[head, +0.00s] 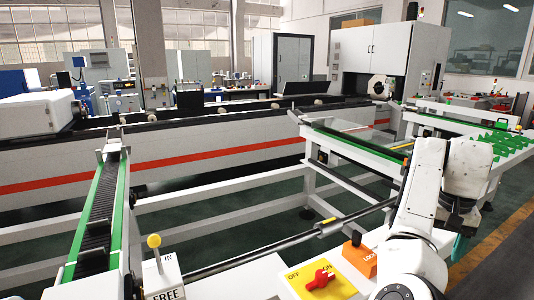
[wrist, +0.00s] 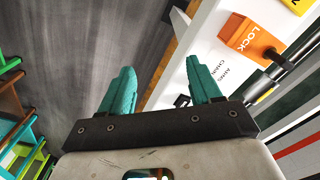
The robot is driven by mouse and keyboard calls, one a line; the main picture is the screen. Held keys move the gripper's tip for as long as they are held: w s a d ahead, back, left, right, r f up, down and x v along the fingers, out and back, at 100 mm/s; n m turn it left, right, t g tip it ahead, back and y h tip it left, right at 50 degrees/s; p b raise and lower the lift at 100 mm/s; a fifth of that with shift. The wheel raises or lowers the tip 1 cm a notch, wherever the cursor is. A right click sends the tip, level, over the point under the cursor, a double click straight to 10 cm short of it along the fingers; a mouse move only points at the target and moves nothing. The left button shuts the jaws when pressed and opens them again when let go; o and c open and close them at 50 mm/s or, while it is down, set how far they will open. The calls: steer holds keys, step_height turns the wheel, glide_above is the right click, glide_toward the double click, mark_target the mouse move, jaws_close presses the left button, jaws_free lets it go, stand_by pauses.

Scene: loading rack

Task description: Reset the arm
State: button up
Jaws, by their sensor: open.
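My gripper (wrist: 161,80) shows in the wrist view with its two teal fingers apart and nothing between them. It hangs above dark grey floor beside the white edge of the rack's panel. In the head view my white arm is folded at the right, and the gripper is mostly hidden behind it, with only a bit of teal low beside the arm. The orange LOCK block (head: 358,259) sits on the white panel in the head view, left of my arm. It also shows in the wrist view (wrist: 250,40), right of the fingers.
A yellow ON/OFF plate with a red switch (head: 318,280) is on the panel, left of the arm. A yellow-knobbed lever (head: 154,242) stands further left. A green-edged conveyor (head: 105,205) and a white rack frame (head: 350,150) lie beyond. Grey floor is open at right.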

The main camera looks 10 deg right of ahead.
steer(key=s+f+n+h, duration=0.1)
steer(key=s+f+h, duration=0.1)
steer(key=s+f, duration=0.65)
steer(key=s+f+h, duration=0.1)
steer(key=s+f, duration=0.5)
steer(key=f, duration=0.5)
steer(key=s+a+f+n+y, duration=0.1)
steer(key=s+a+f, duration=0.3)
steer(key=s+a, duration=0.4)
steer(key=s+a+f+n+t+y, duration=0.1)
steer(key=s+a+f+n, duration=0.3)
steer(key=s+a, duration=0.5)
steer(key=s, duration=0.3)
steer(key=shift+s+a+f+y, duration=0.15)
steer(key=shift+s+a+y, duration=0.15)
steer(key=shift+y, duration=0.1)
